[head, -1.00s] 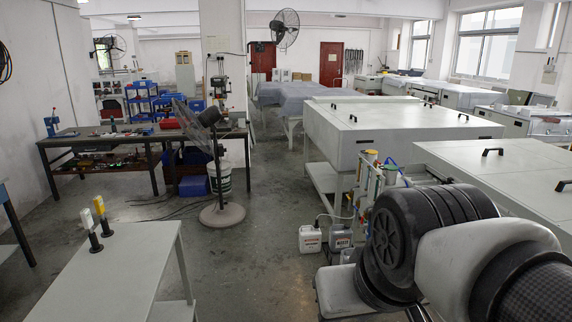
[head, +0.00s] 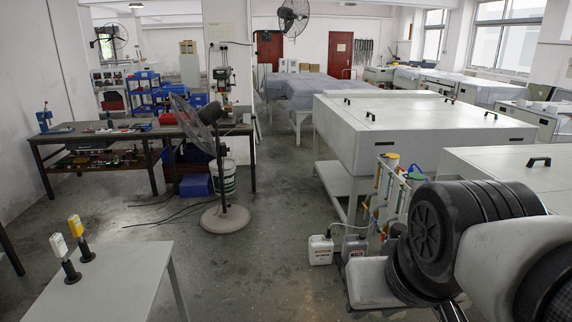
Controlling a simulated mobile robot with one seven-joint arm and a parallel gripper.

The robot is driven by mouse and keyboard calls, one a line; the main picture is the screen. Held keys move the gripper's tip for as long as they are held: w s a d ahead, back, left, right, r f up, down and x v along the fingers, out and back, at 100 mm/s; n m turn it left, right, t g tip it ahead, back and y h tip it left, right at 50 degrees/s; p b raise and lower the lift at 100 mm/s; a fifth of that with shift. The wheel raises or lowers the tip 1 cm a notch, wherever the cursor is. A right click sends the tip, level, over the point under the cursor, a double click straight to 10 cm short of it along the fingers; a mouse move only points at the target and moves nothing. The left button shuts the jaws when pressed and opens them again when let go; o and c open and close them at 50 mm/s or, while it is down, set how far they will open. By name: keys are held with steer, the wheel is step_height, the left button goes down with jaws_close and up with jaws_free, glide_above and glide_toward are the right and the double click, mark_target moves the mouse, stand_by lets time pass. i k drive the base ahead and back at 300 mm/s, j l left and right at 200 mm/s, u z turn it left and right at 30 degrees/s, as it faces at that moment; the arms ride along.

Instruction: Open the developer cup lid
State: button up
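A small stand of upright tubes (head: 385,195) stands at the side of the white plate processor (head: 420,135). One tube top has a yellow cap (head: 388,157), and a blue-green part (head: 415,173) shows just right of it. These are small and partly hidden by my arm, so I cannot tell which is the developer cup or whether its lid is open. My arm's black and grey links fill the lower right.
A white jug (head: 320,250) and a grey jug (head: 355,246) stand on the floor by the stand. A floor fan (head: 222,175) stands mid-left. The floor between is clear.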

mark_target(414, 175)
steer(key=i+z, duration=0.25)
steer(key=i, duration=0.25)
steer(key=i+z, duration=0.25)
steer(key=i, duration=0.3)
steer(key=i+j+z, duration=0.25)
steer(key=i, duration=0.25)
steer(key=i+j+z, duration=0.25)
steer(key=i, duration=0.25)
steer(key=i+j+z, duration=0.25)
steer(key=i+j, duration=0.15)
steer(key=i, duration=0.35)
steer(key=i+j+z, duration=0.1)
steer(key=i, duration=0.3)
